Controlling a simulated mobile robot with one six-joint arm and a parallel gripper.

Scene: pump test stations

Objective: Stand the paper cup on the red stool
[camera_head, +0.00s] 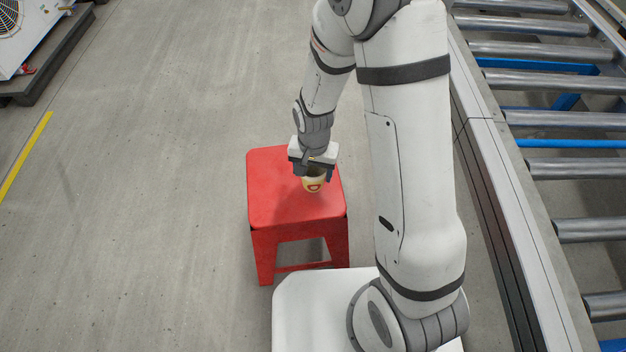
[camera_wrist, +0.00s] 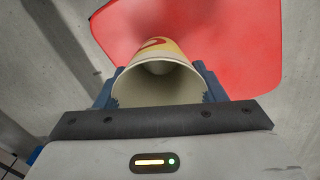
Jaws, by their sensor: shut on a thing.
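The paper cup (camera_head: 313,184) is yellowish with a red mark, and it shows over the red stool's top in the head view. My gripper (camera_head: 313,170) is shut on the cup, with one finger on each side of it. In the wrist view the cup (camera_wrist: 158,75) has its open rim towards the camera, between the blue-grey fingers of my gripper (camera_wrist: 160,90). The red stool (camera_head: 270,190) stands on the floor, and its seat (camera_wrist: 235,40) lies behind the cup in the wrist view. I cannot tell whether the cup's base touches the seat.
A roller conveyor (camera_head: 560,120) with a pale side rail runs along the right. A dark platform with white equipment (camera_head: 30,40) is at the upper left. A yellow floor line (camera_head: 25,155) lies at the left. The grey floor left of the stool is clear.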

